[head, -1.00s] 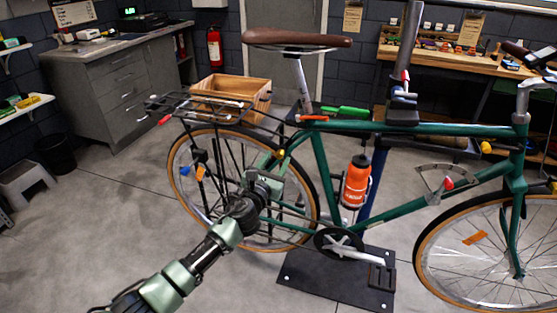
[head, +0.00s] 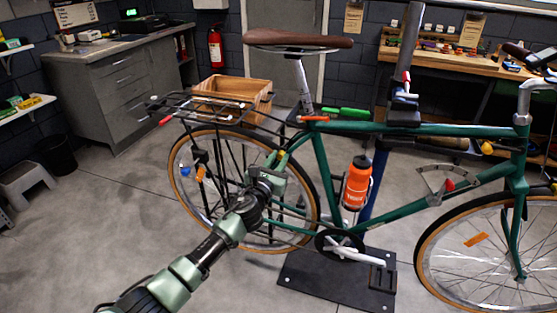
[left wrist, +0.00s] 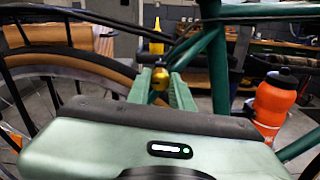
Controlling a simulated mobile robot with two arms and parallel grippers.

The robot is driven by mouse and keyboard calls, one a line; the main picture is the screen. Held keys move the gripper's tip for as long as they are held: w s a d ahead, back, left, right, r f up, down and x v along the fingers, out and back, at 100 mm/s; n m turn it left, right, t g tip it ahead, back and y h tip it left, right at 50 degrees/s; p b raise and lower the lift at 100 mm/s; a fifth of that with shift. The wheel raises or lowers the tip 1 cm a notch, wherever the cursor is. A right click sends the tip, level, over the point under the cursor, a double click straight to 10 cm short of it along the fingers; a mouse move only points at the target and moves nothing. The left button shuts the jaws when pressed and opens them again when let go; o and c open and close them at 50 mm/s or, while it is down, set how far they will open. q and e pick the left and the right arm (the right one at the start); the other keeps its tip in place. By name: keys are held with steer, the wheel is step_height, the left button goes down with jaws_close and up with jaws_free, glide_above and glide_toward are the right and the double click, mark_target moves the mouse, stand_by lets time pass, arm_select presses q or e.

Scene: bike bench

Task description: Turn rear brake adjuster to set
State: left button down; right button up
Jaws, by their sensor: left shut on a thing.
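The rear brake adjuster, a small round yellow-gold knob (left wrist: 160,80), sits between the two green fingers of my left gripper in the left wrist view. In the head view my left gripper (head: 275,160) reaches the rear frame stays of the green bicycle (head: 318,165), below the saddle. It is shut on the adjuster, and its fingers largely hide the knob there. The adjuster's setting cannot be read from these frames. My right gripper is not in view.
The rear wheel (head: 176,180) and rack (head: 205,106) lie close to my left gripper. An orange bottle (head: 357,183) is on the frame to the right. A wooden crate (head: 262,103) stands behind. The floor at left is mostly clear.

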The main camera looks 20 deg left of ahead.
arm_select(q)
steer(key=n, duration=0.5)
steer(key=shift+f, duration=0.1)
steer(key=n, duration=0.5)
steer(key=shift+b, duration=0.35)
steer(key=n, duration=0.4)
steer(key=shift+n, duration=0.3)
steer(key=n, duration=0.4)
steer(key=shift+n, duration=0.3)
steer(key=n, duration=0.4)
steer(key=n+p, duration=0.1)
steer(key=n, duration=0.4)
steer(key=n+p, duration=0.1)
steer(key=n, duration=0.3)
steer(key=n+p, duration=0.1)
steer(key=n, duration=0.4)
steer(key=shift+f+n, duration=0.1)
steer(key=shift+n, duration=0.2)
